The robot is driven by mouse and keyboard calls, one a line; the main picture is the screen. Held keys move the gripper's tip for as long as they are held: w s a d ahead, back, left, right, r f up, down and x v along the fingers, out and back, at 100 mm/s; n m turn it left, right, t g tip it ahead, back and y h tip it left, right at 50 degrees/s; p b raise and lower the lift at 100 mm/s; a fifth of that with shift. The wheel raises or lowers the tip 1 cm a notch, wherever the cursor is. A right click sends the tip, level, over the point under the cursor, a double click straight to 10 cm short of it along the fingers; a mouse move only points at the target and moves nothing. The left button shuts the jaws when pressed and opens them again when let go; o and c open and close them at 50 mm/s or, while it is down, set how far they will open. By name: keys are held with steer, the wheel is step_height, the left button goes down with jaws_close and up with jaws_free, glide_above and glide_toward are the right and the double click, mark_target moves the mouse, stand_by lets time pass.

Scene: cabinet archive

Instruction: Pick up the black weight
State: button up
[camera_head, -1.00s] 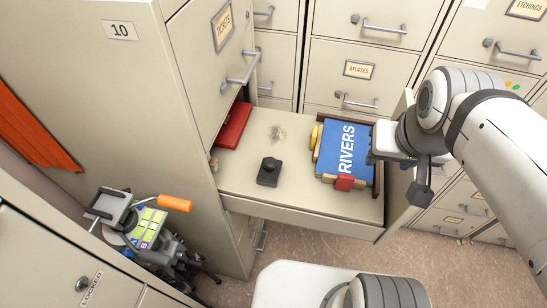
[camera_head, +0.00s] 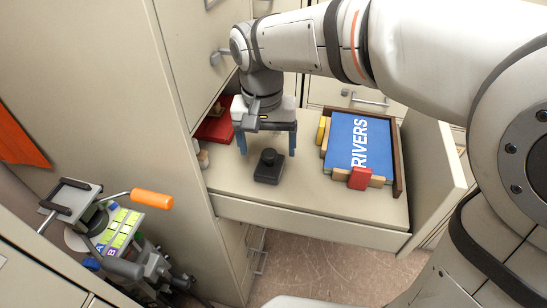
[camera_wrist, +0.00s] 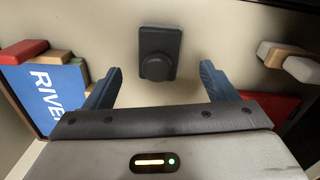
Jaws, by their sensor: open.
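The black weight (camera_head: 268,167) is a dark block with a round knob, standing on the floor of the open drawer (camera_head: 310,217). It also shows in the wrist view (camera_wrist: 159,54), upper middle, ahead of the fingers and between their lines. My gripper (camera_head: 267,150) is above the drawer, just behind the weight in the head view, with its blue fingers spread apart and pointing down. In the wrist view my gripper (camera_wrist: 162,82) is open and empty. I see no contact between the fingers and the weight.
A blue RIVERS book (camera_head: 358,142) lies in a brown tray at the drawer's right, with a red block (camera_head: 360,178) at its front. A red item (camera_head: 216,126) lies at the drawer's left back. A cart with an orange handle (camera_head: 152,199) stands lower left.

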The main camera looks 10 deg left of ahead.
mark_target(268, 152)
step_height(268, 152, down, 5)
steer(key=shift+d+f, duration=0.15)
steer(key=shift+c, duration=0.3)
steer(key=c, duration=1.3)
